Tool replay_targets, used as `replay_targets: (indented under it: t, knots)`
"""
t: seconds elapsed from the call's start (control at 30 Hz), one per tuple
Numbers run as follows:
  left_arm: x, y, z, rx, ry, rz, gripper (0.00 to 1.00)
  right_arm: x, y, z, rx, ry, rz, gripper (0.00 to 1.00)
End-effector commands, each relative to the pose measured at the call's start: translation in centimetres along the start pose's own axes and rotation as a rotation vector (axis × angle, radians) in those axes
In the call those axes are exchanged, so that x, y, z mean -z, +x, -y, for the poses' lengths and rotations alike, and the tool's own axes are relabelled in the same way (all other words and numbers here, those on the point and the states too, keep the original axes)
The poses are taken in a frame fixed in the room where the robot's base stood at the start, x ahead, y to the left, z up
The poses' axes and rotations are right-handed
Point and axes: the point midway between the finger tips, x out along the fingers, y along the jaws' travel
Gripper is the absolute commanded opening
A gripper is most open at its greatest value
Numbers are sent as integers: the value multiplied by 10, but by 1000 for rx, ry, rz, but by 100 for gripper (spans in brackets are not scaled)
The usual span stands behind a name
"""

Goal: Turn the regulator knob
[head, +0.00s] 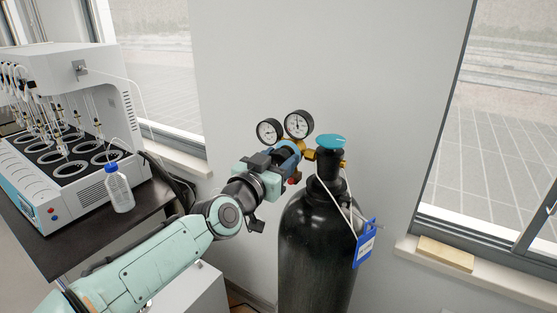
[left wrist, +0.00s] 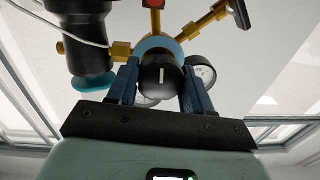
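The regulator knob (left wrist: 161,78) is black and round with a white line on its face, roughly upright in the left wrist view. My left gripper (head: 287,155) is at the regulator, left of the gas cylinder's neck in the head view. In the left wrist view its two blue fingers (left wrist: 160,80) lie against both sides of the knob, with no clear gap. In the head view the knob is hidden by the gripper. The brass regulator body (left wrist: 123,50) shows behind the knob. My right gripper is in neither view.
Two pressure gauges (head: 298,124) sit just above the gripper. The black gas cylinder (head: 315,245) has a teal top (head: 331,142) and a blue hanging tag (head: 365,243). A distiller (head: 60,120) and a blue-capped bottle (head: 118,188) stand on a dark bench at left.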

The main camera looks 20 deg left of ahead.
Motion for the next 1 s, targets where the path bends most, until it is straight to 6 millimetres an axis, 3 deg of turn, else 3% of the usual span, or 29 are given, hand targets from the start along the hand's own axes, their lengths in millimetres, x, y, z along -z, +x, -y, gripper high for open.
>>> replay_targets:
  t: [0.03, 0.07, 0.47, 1.0]
  knots:
    - [0, 0, 0, 0, 0, 0, 30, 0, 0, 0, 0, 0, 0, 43]
    - [0, 0, 0, 0, 0, 0, 20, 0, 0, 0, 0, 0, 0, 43]
    - [1, 0, 0, -1, -55, 4, 20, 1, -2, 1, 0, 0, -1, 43]
    - [1, 0, 1, -2, -485, 32, 20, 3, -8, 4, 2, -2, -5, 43]
